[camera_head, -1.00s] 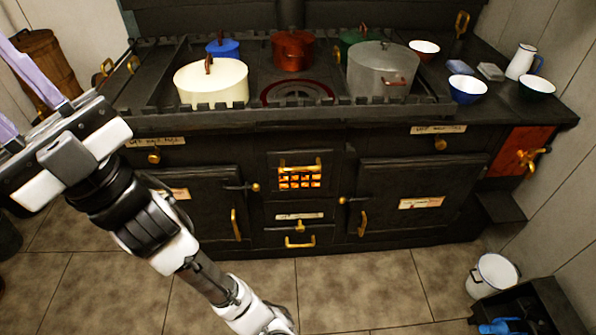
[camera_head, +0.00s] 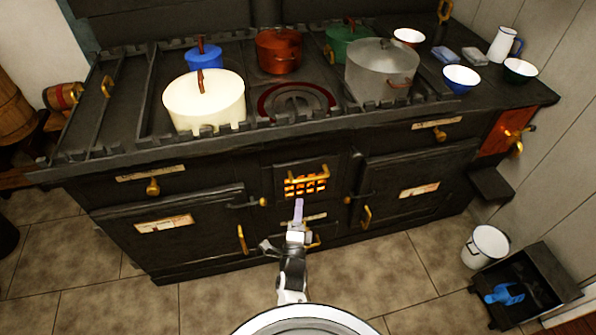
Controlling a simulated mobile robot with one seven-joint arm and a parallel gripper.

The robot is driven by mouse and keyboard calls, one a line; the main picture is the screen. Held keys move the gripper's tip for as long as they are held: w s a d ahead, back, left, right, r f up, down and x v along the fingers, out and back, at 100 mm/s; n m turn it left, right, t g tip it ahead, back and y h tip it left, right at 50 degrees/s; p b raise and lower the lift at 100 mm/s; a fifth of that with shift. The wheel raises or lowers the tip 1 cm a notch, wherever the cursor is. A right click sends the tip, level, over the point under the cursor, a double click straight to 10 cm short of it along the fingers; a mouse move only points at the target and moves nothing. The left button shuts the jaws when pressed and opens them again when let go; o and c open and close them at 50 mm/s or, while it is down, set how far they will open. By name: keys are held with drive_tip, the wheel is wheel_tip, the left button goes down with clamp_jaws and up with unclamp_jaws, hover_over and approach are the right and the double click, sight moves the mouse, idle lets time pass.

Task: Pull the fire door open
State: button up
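The fire door (camera_head: 292,190) is a small dark door in the middle of the black stove's front. Orange glow shows through its grate, and it looks shut. A brass handle (camera_head: 318,178) crosses it. My gripper (camera_head: 298,203) points at the stove just below the grate, in front of the door's lower part. Only one pale lavender finger shape shows clearly, so I cannot tell if the fingers are apart. I see no contact with the handle. My arm and gripper partly hide the small drawer below the door.
Larger oven doors with brass handles (camera_head: 242,240) flank the fire door. Pots, including a cream pot (camera_head: 205,105) and a grey pot (camera_head: 381,70), stand on the stove top. A white bucket (camera_head: 484,248) and dark bin (camera_head: 530,285) stand right. The tiled floor in front is mostly clear.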

sight(310, 179)
drive_tip(key=shift+m+g+h, duration=0.3)
drive_tip(key=shift+m+h, duration=0.1)
drive_tip(key=x, duration=0.4)
drive_tip(key=d+f+b+x, duration=0.1)
drive_tip(key=x, duration=0.3)
drive_tip(key=d+f+b+x, duration=0.1)
drive_tip(key=x, duration=0.3)
drive_tip(key=shift+w, duration=0.35)
drive_tip(key=shift+a, duration=0.1)
clamp_jaws()
